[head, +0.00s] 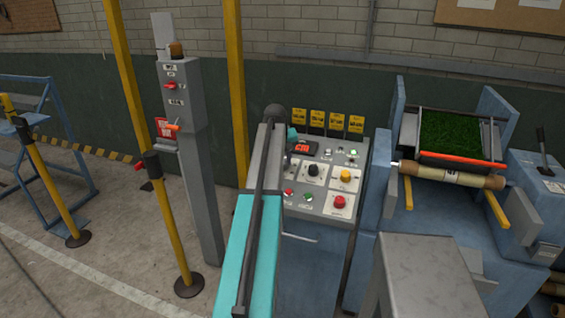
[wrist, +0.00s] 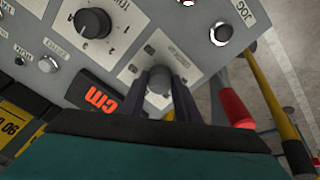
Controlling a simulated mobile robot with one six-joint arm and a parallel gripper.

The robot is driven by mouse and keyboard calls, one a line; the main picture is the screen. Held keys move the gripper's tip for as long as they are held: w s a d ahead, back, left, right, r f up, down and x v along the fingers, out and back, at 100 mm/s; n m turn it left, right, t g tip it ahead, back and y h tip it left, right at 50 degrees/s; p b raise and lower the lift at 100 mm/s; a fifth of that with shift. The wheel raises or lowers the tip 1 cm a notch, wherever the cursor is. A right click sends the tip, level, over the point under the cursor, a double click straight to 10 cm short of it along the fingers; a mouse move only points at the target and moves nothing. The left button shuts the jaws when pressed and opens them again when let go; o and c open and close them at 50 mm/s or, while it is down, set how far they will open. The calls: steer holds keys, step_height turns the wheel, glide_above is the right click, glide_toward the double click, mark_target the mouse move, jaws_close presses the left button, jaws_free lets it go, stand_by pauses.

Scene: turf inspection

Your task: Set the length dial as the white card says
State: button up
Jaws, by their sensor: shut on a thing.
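My gripper (wrist: 174,98) is shut on a grey round knob (wrist: 158,84) on the control panel, in the wrist view. The knob stands on a pale plate with small print that I cannot read, so its setting is unclear. A black display (wrist: 112,92) with red "cm" lies beside it. In the head view, the panel (head: 325,205) is partly behind my arm, which hides the held knob. The display (head: 302,147) glows red there, its digits unreadable. White papers (head: 540,3) hang on the wall board, cut off by the frame; I cannot tell which card is meant.
A black dial (wrist: 92,22) with numbers sits near the held knob. The panel also has a yellow knob (head: 345,175) and a red button (head: 339,201). Yellow tags (head: 317,117) stand along its back. A turf roller machine (head: 450,175) stands right; posts (head: 180,230) stand left.

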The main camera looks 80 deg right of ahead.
steer(key=n, duration=0.3)
steer(key=shift+n, duration=0.3)
steer(key=shift+r+n, duration=0.1)
steer(key=shift+n, duration=1.8)
steer(key=o, duration=1)
steer(key=shift+o, duration=0.2)
steer(key=b+v, duration=0.3)
steer(key=v, duration=1)
steer(key=shift+s+r, duration=0.25)
steer(key=shift+r, duration=0.15)
